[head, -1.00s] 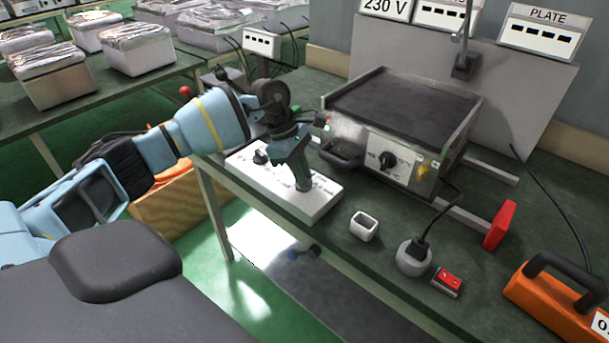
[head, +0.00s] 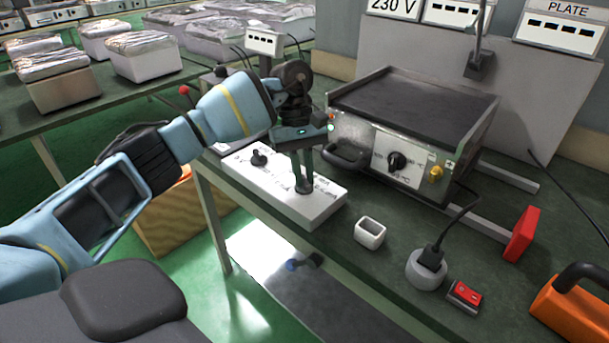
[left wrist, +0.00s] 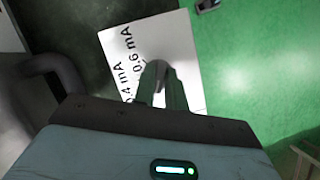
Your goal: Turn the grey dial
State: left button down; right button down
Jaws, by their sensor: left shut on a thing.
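A white control box (head: 322,207) with printed scale marks lies on the green bench. My left gripper (head: 304,188) points down onto the right part of this box and is shut on the grey dial there. The fingers hide most of that dial in the head view. In the left wrist view, a rounded grey dial (left wrist: 157,72) shows at the fingertips, beside the printed "0.4 mA" and "0.6 mA" marks on the white panel (left wrist: 178,40). A second, black dial (head: 258,157) on the box's left part is free. My right gripper is not in view.
A hot plate device (head: 415,105) with a black dial (head: 397,161) and front handle stands just right of my left gripper. A small white cup (head: 369,233), a round grey socket (head: 426,270) and a red switch (head: 464,296) sit further right along the bench's front.

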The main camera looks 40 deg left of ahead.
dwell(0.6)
pick_arm(q)
jog(key=c, duration=1.4)
grip_release()
jog(key=shift+c, duration=0.2)
jog(key=shift+m, duration=0.3)
jog(key=v, duration=0.8)
jog(key=shift+d, duration=0.1)
